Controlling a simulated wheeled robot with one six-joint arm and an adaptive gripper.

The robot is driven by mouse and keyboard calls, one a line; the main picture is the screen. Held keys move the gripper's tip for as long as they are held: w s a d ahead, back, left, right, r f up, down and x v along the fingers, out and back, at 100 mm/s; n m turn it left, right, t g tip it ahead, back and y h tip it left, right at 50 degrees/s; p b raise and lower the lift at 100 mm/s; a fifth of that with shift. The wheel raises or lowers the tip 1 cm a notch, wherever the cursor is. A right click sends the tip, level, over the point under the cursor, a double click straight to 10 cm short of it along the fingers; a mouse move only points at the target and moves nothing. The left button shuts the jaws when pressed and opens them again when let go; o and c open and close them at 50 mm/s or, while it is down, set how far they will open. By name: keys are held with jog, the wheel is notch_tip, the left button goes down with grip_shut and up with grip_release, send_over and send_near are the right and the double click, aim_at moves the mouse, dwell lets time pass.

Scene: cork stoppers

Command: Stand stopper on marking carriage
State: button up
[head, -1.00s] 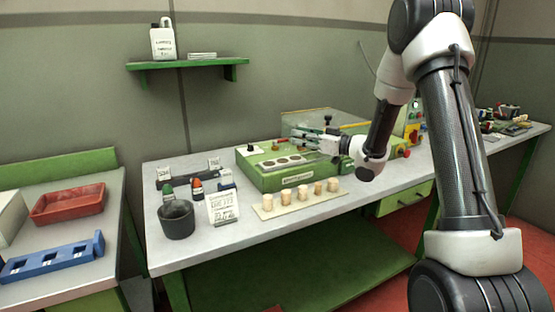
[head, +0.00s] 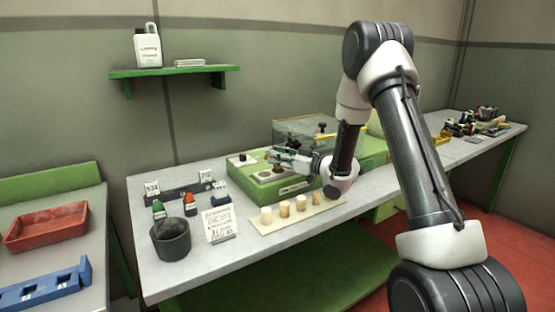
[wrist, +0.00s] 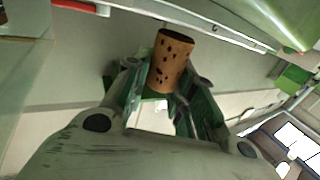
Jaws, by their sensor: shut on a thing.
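My gripper (head: 271,156) is over the left part of the green marking machine (head: 290,190). In the wrist view, its green fingers (wrist: 165,95) are shut on a brown speckled cork stopper (wrist: 170,60), whose far end sticks out beyond the fingertips. The held stopper is too small to make out clearly in the head view. Below the gripper, a pale plate with dark round spots (head: 252,176), which looks like the carriage, lies on the machine's top. The gripper and arm partly hide it, and I cannot tell whether the stopper touches it.
A cream strip (head: 268,227) with several upright stoppers (head: 284,209) lies before the machine. A clear cover (head: 300,130) stands behind the gripper. A dark cup (head: 170,240), a sign card (head: 219,224) and small bottles (head: 190,204) stand at left. The front bench edge is clear.

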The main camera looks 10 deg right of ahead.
jog(key=shift+f, duration=0.3)
jog(key=shift+f, duration=0.1)
jog(key=o, duration=0.7)
